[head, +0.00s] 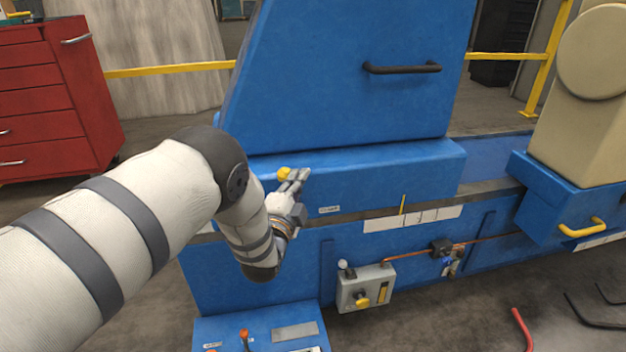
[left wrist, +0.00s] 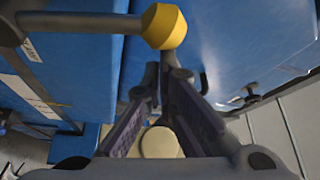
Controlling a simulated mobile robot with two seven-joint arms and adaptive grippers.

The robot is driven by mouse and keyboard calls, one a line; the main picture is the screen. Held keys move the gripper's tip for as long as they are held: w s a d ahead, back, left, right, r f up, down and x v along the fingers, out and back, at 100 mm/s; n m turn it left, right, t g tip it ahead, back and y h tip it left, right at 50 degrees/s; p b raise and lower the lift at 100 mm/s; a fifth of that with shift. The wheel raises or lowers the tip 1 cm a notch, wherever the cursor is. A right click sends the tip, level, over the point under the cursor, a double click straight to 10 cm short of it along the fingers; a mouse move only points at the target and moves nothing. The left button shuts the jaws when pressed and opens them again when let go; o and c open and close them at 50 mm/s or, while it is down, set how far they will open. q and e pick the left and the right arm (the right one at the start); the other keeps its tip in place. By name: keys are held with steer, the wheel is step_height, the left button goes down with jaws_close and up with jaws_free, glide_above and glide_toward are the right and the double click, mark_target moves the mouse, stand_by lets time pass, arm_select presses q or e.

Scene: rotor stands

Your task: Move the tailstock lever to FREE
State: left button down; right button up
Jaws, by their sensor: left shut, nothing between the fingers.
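The lever with a yellow ball knob (head: 284,173) is on the front of the blue tailstock (head: 370,177). In the left wrist view the yellow knob (left wrist: 165,27) shows at the top, with its grey rod (left wrist: 80,27) running left. My left gripper (head: 301,177) is shut and empty, its fingertips right beside the knob. In the left wrist view the fingertips (left wrist: 157,72) meet just below the knob; I cannot tell whether they touch it. A small white label (head: 329,210) sits to the right, too small to read. My right gripper is not in view.
A grey control box (head: 365,287) with a yellow knob hangs on the blue bed below. An orange-knobbed lever (head: 244,335) stands on a blue box at the bottom. A black handle (head: 402,68) juts out above. A red tool cabinet (head: 50,95) stands far left.

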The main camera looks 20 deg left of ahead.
mark_target(282, 178)
arm_select(q)
steer(key=shift+s+a+f+n+t+y, duration=0.2)
steer(key=shift+s+a+n, duration=0.2)
steer(key=shift+a, duration=0.2)
steer(key=shift+s+a+f+n+t+y, duration=0.1)
steer(key=shift+s+a+n+t+y, duration=0.1)
steer(key=shift+s+a+n, duration=0.3)
steer(key=shift+s+a+f+n+t+y, duration=0.1)
steer(key=shift+s+a+n+y, duration=0.15)
steer(key=shift+a, duration=0.45)
